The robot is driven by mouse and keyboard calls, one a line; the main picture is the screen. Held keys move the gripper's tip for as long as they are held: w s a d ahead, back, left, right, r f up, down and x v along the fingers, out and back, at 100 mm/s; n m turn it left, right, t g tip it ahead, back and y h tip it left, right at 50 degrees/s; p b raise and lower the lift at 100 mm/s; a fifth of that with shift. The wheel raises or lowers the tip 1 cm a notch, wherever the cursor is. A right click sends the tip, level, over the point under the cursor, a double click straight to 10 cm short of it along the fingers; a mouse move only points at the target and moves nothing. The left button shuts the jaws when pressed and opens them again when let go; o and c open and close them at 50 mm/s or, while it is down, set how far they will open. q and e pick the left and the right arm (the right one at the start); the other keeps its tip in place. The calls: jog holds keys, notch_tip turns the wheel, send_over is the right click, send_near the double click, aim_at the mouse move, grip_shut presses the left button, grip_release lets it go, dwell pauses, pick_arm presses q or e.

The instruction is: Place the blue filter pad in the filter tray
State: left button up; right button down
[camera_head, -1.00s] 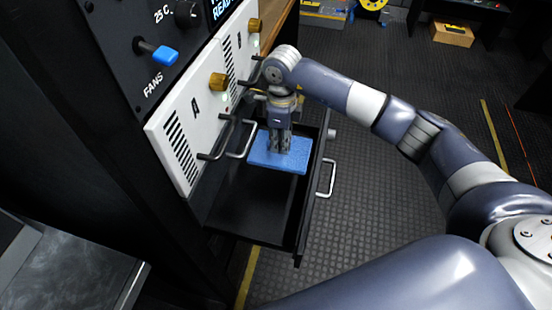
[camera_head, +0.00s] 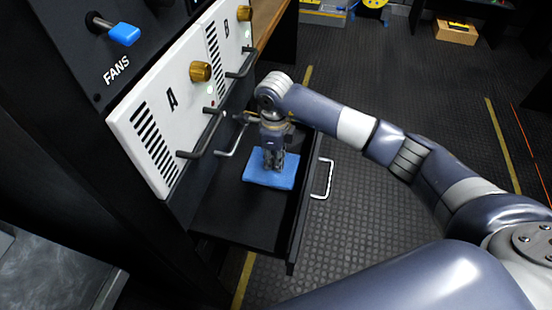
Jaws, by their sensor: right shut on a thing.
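The blue filter pad (camera_head: 262,178) is a flat, light blue rectangle in the head view. It lies level within the outline of the open black filter tray (camera_head: 232,222), in the tray's middle to far part. I cannot tell whether the pad touches the tray floor. My right gripper (camera_head: 273,167) points down onto the pad's middle and is shut on it. Its fingers hide part of the pad's upper surface. My left gripper is not in view.
White panels A (camera_head: 165,120) and B stand left of the tray, with black handles and brass knobs (camera_head: 201,71). A blue-tipped FANS switch (camera_head: 123,34) sits above. The tray has a metal front handle (camera_head: 324,178). Dark ridged floor (camera_head: 370,230) is clear at right.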

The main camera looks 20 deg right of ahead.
jog(key=shift+s+f, duration=0.1)
jog(key=c, duration=2)
grip_release()
jog(key=o, duration=0.4)
jog(key=shift+f, duration=0.1)
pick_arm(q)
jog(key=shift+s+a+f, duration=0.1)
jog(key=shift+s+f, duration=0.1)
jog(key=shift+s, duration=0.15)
pick_arm(e)
jog(key=shift+r, duration=0.45)
pick_arm(q)
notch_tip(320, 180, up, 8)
jog(key=p, duration=0.7)
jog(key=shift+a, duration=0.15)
pick_arm(e)
notch_tip(320, 180, up, 12)
jog(key=shift+f, duration=0.25)
